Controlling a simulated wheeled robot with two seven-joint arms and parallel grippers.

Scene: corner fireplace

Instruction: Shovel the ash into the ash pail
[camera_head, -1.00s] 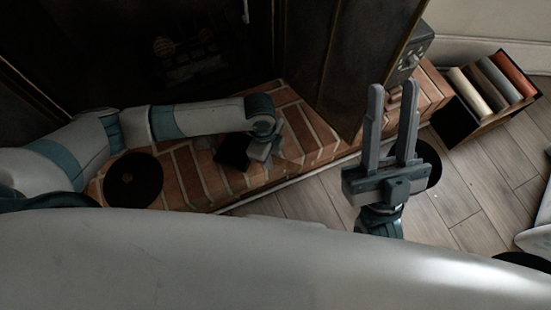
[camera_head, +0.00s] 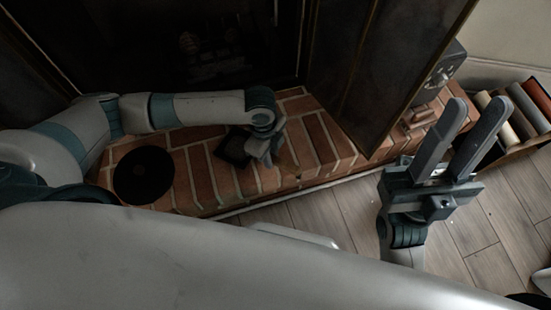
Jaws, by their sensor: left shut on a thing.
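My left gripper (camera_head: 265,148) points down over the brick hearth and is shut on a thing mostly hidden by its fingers. A dark, square, pan-like piece (camera_head: 234,148), which looks like the shovel, lies just left of the fingers, close to the bricks. A round black thing (camera_head: 143,175) sits on the hearth further left; I cannot tell whether it is the ash pail or a lid. My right gripper (camera_head: 474,120) is open and empty, pointing up above the wood floor. I cannot make out any ash; the firebox (camera_head: 205,50) is very dark.
The brick hearth (camera_head: 318,150) runs across the middle, with its edge above the wood floor (camera_head: 320,215). A dark fireplace door panel (camera_head: 375,75) stands at right. A grey box with a dial (camera_head: 443,70) and a holder with coloured rolls (camera_head: 515,110) are beyond it.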

